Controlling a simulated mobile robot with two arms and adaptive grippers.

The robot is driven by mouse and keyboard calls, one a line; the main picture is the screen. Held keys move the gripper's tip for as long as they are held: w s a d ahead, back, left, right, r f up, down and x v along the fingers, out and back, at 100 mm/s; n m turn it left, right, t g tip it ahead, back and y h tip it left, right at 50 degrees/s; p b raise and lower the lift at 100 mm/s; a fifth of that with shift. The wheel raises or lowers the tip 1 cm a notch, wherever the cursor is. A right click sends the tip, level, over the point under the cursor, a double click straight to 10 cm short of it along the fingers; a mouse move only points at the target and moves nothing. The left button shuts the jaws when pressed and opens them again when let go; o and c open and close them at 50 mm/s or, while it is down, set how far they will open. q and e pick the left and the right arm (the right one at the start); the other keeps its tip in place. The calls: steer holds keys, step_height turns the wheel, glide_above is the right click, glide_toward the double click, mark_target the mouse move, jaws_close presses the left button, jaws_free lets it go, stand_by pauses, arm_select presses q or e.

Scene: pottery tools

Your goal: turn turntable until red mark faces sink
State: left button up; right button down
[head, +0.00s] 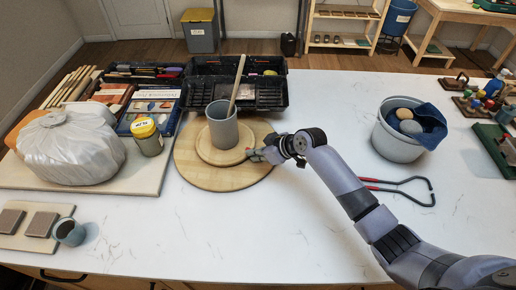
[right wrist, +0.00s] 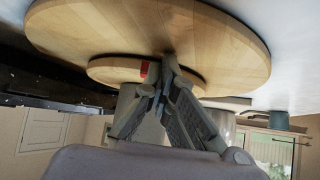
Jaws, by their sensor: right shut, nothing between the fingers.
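The wooden turntable (head: 200,178) lies on the white table, a wide round base with a smaller disc (head: 215,156) on top. A grey cup (head: 222,130) with a wooden stick in it stands on the disc. The red mark (right wrist: 144,69) shows on the edge of the smaller disc in the right wrist view. In the head view it is at the disc's right side, beside my right gripper (head: 257,154). That gripper is shut and empty, its tips (right wrist: 160,82) close to the mark; I cannot tell whether they touch the disc. My left gripper and a sink are not in view.
A black tool tray (head: 272,92) stands behind the turntable. A yellow-lidded jar (head: 147,139) and a wrapped clay bag (head: 70,150) are to the left. A grey bucket (head: 391,145) and red-handled tongs (head: 385,183) are to the right. The table's front middle is clear.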

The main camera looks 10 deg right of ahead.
mark_target(240, 163)
steer(key=shift+s+a+p, duration=0.5)
steer(key=shift+s+a, duration=0.2)
steer(key=shift+s+a+p, duration=0.4)
steer(key=shift+s+a, duration=0.05)
steer(key=shift+a, duration=0.35)
steer(key=shift+s+d+r+p, duration=0.3)
steer(key=shift+s+p, duration=0.15)
steer(key=shift+p, duration=0.4)
steer(key=shift+s+d+r+p, duration=0.2)
steer(key=shift+s+p, duration=0.2)
steer(key=shift+s, duration=0.2)
steer(key=shift+w, duration=0.1)
